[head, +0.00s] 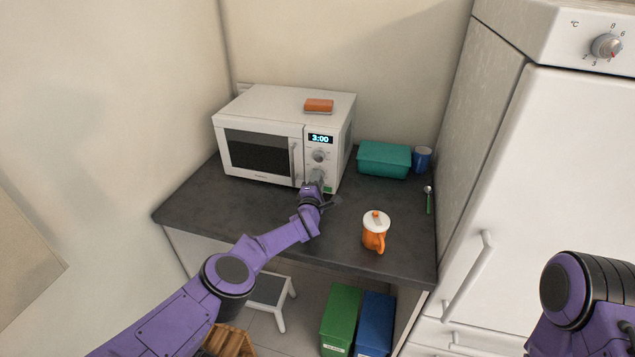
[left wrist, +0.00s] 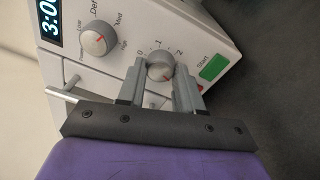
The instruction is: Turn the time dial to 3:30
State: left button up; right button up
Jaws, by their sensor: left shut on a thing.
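The white microwave (head: 262,112) stands on the dark counter, its display (head: 320,139) reading 3:00. The display shows partly in the left wrist view (left wrist: 50,22). The lower dial, the time dial (left wrist: 160,67), has marks 0, 1 and 2 visible around it. My left gripper (left wrist: 160,72) is shut on this dial, with one finger on each side of it. In the head view my left gripper (head: 315,182) covers most of that dial. My right gripper is out of view; only part of my right arm shows at the lower right.
Above the time dial is a second dial (left wrist: 97,39) with power words around it. The green Start button (left wrist: 213,68) is beside the right finger. An orange lidded mug (head: 374,238), a teal box (head: 384,160), a blue cup (head: 422,159) and a green-handled spoon (head: 429,203) stand or lie rightward.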

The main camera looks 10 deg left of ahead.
pick_arm(q)
jog(key=shift+d+f+m, duration=0.1)
jog(key=shift+f+m, duration=0.1)
jog(key=shift+m, duration=0.9)
jog(key=o, duration=1)
jog(key=shift+r, duration=0.1)
jog(key=shift+o, duration=0.2)
